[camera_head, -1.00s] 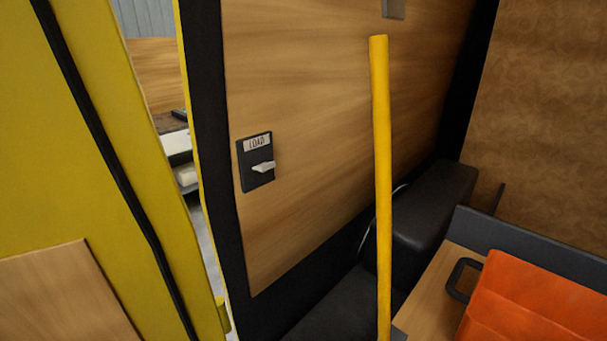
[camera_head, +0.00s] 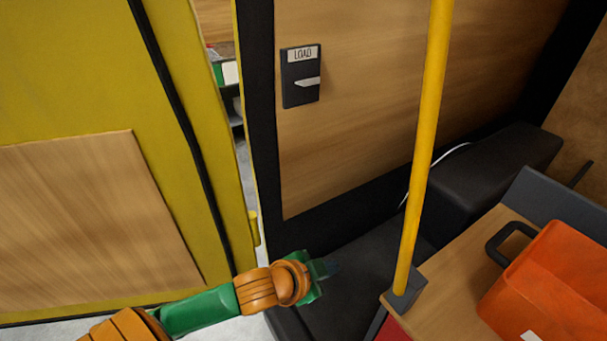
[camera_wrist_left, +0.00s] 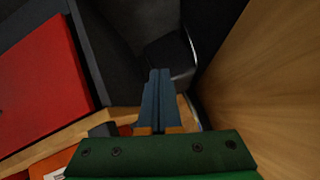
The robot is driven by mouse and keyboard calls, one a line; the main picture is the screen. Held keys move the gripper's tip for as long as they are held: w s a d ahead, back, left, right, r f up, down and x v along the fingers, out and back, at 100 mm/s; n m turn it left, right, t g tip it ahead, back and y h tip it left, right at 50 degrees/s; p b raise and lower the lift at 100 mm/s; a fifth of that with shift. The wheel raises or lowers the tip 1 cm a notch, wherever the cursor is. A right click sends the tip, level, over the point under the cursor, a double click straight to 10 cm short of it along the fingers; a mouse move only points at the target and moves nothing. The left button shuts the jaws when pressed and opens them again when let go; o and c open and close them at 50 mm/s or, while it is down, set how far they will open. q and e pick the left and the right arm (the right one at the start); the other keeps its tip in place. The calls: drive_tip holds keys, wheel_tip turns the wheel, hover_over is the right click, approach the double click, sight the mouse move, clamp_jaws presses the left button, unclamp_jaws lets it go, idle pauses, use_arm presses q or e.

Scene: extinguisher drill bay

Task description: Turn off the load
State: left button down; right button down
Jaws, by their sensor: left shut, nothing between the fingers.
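The load switch (camera_head: 301,76) is a dark plate labelled LOAD on the wooden wall panel, upper middle of the head view. Its pale lever (camera_head: 307,83) sticks out to the right, roughly level. My left gripper (camera_head: 332,267) is below the switch and a little to its right, well apart from it, over the dark floor area. In the left wrist view its two blue fingers (camera_wrist_left: 159,98) are together with nothing between them. The switch is not seen in the left wrist view. My right gripper is in neither view.
A yellow pole (camera_head: 424,150) stands right of the switch. An orange bin (camera_head: 555,285) sits on a wooden top at lower right, near a black padded block (camera_head: 490,175). A yellow door (camera_head: 70,80) with a wooden panel fills the left. The space before the switch is clear.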

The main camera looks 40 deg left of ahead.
use_arm(q)
drive_tip(key=w+a+r+m+t+h, duration=0.1)
drive_tip(key=w+r+m+t, duration=0.2)
drive_tip(key=r, duration=0.5)
drive_tip(key=w+a+r+m+h, duration=0.2)
drive_tip(key=r+m, duration=0.3)
drive_tip(key=r, duration=0.3)
drive_tip(key=s+a+r+t+y, duration=0.1)
drive_tip(key=s+a+r+t, duration=0.1)
drive_tip(key=r, duration=0.6)
drive_tip(key=s+a+r+t+y, duration=0.1)
drive_tip(key=s+a+r, duration=0.3)
drive_tip(key=a+r, duration=0.2)
wheel_tip(320, 180, up, 3)
drive_tip(key=shift+s+a+f+n+t, duration=0.15)
drive_tip(key=shift+s+a+n+t, duration=0.15)
drive_tip(key=shift+s+a+t, duration=0.1)
drive_tip(key=shift+w, duration=0.2)
